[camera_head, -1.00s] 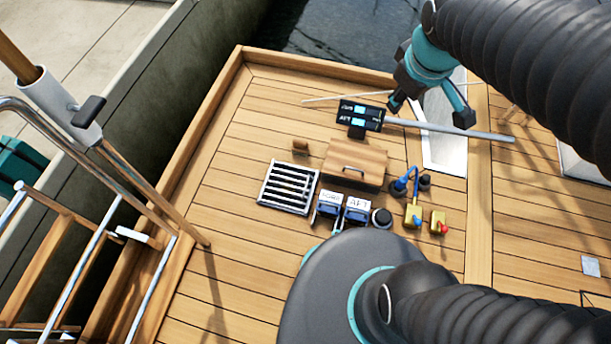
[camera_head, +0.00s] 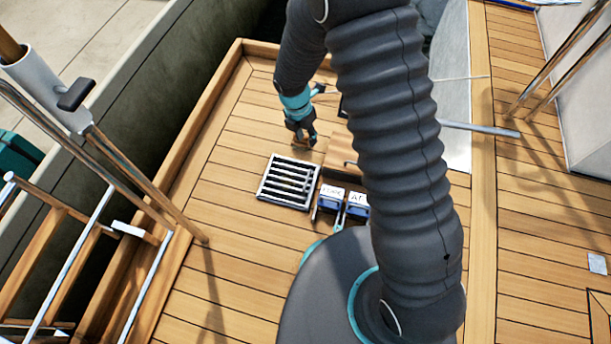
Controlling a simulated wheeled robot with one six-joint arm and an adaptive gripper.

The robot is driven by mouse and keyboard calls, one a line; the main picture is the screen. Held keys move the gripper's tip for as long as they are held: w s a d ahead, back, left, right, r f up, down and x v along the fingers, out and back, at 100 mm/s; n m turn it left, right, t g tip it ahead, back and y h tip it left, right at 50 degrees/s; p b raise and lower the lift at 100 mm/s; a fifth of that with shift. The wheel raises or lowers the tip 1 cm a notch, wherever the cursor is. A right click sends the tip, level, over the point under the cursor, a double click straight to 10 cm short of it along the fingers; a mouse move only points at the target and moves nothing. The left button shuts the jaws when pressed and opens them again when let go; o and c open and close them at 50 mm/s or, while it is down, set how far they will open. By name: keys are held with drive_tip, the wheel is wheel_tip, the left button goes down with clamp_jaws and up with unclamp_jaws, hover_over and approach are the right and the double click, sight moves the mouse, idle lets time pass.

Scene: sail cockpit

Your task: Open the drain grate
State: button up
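The drain grate (camera_head: 288,182) is a pale square frame with dark slots between light bars. It lies flat in the wooden deck, left of the two labelled blue switches. My gripper (camera_head: 304,142) points down just above the grate's far edge, close to where the small wooden knob stands. The knob is largely hidden by the gripper. I cannot tell whether the fingers are open or touch anything. They look apart from the grate's bars.
Two blue switches (camera_head: 343,204) with white labels stand right of the grate. A wooden hatch (camera_head: 335,163) beside it is partly covered by my arm. A silver lever (camera_head: 480,127) extends at the right. Deck left of the grate is clear.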

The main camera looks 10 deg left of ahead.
sight(307, 179)
drive_tip(key=f+n+b, duration=0.1)
drive_tip(key=f, duration=0.6)
drive_tip(key=s+f+n, duration=0.1)
drive_tip(key=f, duration=0.6)
drive_tip(key=s+f+n+b, duration=0.1)
drive_tip(key=f, duration=0.6)
drive_tip(key=shift+s+d+f+n+g+b, duration=0.1)
drive_tip(key=shift+d+n+g+b, duration=0.05)
drive_tip(key=shift+n+g+b, duration=0.2)
drive_tip(key=shift+c, duration=0.2)
clamp_jaws()
